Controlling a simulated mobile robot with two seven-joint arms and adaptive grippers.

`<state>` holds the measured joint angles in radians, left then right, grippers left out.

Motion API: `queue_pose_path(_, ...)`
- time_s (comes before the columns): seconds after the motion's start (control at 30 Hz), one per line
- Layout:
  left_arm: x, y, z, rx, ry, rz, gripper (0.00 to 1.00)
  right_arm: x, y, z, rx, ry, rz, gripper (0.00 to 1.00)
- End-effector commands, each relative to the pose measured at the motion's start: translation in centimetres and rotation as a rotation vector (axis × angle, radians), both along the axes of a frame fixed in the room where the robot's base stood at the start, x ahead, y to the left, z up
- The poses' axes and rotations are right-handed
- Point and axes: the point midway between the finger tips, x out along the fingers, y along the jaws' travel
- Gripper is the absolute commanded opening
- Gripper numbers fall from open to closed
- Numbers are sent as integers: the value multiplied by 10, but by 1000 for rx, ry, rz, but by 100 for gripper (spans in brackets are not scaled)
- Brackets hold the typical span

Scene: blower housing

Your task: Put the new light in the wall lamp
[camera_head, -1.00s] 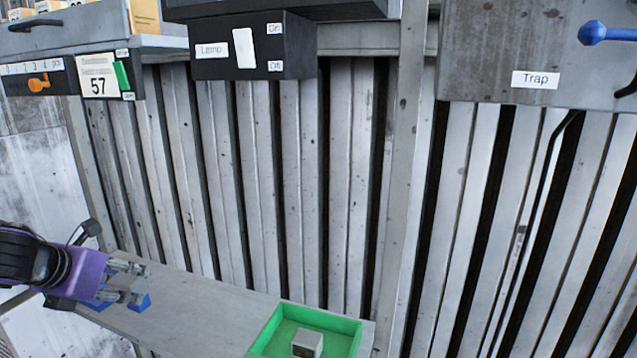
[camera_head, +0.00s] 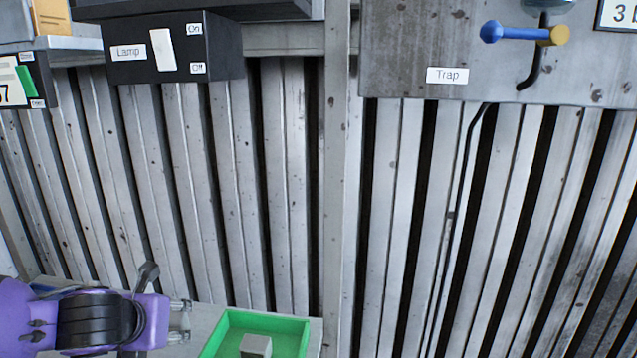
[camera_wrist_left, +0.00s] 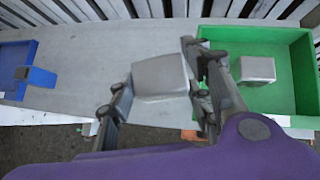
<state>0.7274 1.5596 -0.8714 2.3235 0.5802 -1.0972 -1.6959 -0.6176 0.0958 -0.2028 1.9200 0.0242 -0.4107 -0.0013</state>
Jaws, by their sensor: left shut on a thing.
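My left gripper (camera_head: 180,320) is low at the left in the head view, just left of the green tray. In the left wrist view the gripper (camera_wrist_left: 158,84) is shut on a pale grey block (camera_wrist_left: 163,74), held between its fingers above the grey shelf. I cannot tell from its look whether this block is the new light. A similar grey block (camera_wrist_left: 257,69) lies in the green tray, also seen in the head view (camera_head: 256,346). The wall lamp is not in view; a black box (camera_head: 222,48) labelled "Lamp" has a white switch. My right gripper is not in view.
The green tray (camera_head: 264,324) stands at the shelf's right end. A panel labelled "Trap" (camera_head: 395,70) with a blue-handled valve (camera_head: 515,33) hangs upper right.

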Motion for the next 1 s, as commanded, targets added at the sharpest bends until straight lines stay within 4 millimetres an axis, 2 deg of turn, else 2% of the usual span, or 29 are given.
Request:
queue_pose_path(0.03, 1, -20, -1, -7, -1, -18, 18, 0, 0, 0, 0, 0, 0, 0)
queue_pose_path(0.3, 3, -99, 2, -4, -3, -95, 18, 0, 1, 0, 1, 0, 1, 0)
queue_pose_path(0.5, 6, -139, 9, -2, -3, -146, 18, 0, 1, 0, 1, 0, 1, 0)
queue_pose_path(0.7, 6, -155, 9, -2, 1, -165, 18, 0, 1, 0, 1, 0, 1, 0)
queue_pose_path(1.0, 7, -152, 10, 1, 1, -163, 18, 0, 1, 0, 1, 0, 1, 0)
